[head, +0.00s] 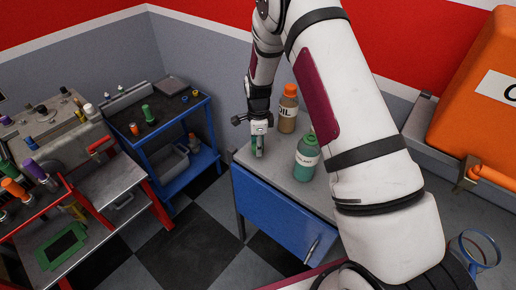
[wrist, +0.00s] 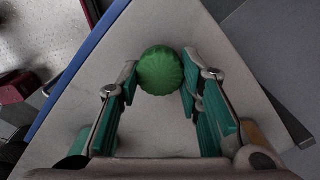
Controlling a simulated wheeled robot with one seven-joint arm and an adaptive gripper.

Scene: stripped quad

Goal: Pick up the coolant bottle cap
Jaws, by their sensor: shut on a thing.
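The green, round, ridged cap (wrist: 160,70) is between the two fingertips of my gripper (wrist: 160,78) in the wrist view. The pads touch it on both sides, so the gripper is shut on it. In the head view my gripper (head: 258,150) points down over the left part of the grey tabletop (head: 285,186), and the cap cannot be made out clearly there. The green coolant bottle (head: 306,170) with a white label stands upright to the right of my gripper. My arm partly covers its right side, and its top is too small to judge.
An orange-capped oil bottle (head: 287,113) stands behind the coolant bottle. The tabletop belongs to a blue cabinet (head: 275,215). A blue cart (head: 175,130) with small items is to the left. A large orange case (head: 480,100) is at the right.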

